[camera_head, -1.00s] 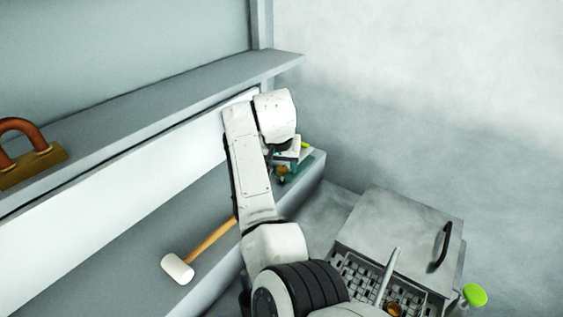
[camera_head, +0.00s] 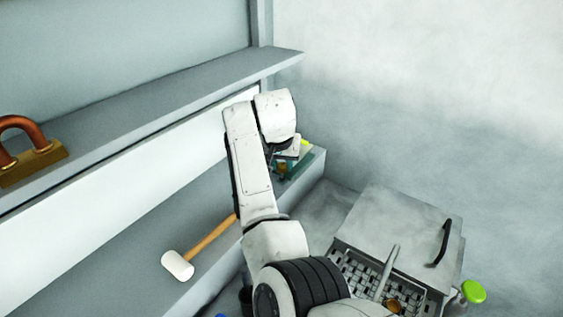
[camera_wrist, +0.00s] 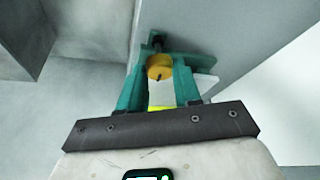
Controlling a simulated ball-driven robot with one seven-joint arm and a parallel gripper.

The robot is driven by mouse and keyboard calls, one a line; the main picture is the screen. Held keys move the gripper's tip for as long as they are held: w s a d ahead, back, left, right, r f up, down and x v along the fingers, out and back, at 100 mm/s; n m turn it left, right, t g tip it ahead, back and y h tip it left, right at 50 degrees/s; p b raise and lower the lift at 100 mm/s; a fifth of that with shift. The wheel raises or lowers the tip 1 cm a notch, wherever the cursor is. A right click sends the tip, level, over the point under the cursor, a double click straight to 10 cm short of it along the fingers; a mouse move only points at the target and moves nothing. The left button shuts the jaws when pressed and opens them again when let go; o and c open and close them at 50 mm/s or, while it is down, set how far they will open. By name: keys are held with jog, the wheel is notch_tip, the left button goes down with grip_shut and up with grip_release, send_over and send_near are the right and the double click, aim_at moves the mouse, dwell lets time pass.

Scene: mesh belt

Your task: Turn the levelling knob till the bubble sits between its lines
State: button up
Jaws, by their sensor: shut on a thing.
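The levelling knob is a small yellow-brown knob (camera_wrist: 159,67) with a dark mark on its face. In the wrist view it sits between the two teal fingers of my gripper (camera_wrist: 159,76), which is shut on it. A dark stem shows just beyond the knob, next to a teal base (camera_wrist: 197,60). In the head view the knob (camera_head: 282,168) shows small below the end of my arm, at the right end of the lower ledge. A bright yellow-green strip (camera_wrist: 160,108) shows between the finger bases. I cannot make out a bubble or its lines in either view.
A mallet (camera_head: 178,265) lies on the lower ledge, left of my arm. A brass block with a copper handle (camera_head: 35,165) stands on the upper shelf (camera_head: 180,105). A grey lidded box (camera_head: 400,225) and a basket (camera_head: 352,272) stand at lower right, beside a green-topped thing (camera_head: 473,291).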

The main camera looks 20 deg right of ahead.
jog(key=shift+d+r+n+y+p, duration=0.15)
jog(key=shift+r+n+y+p, duration=0.15)
jog(key=shift+n+p, duration=0.75)
jog(key=shift+f+n+t+p, duration=0.25)
jog(key=shift+n+t+p, duration=0.05)
jog(key=shift+n, duration=0.25)
jog(key=o, duration=1)
jog(key=shift+o, duration=0.2)
jog(key=b+v, duration=0.2)
jog(key=v, duration=0.8)
jog(key=shift+s+r+b, duration=0.2)
jog(key=shift+r+b, duration=0.1)
jog(key=shift+r, duration=0.05)
jog(key=shift+d, duration=0.1)
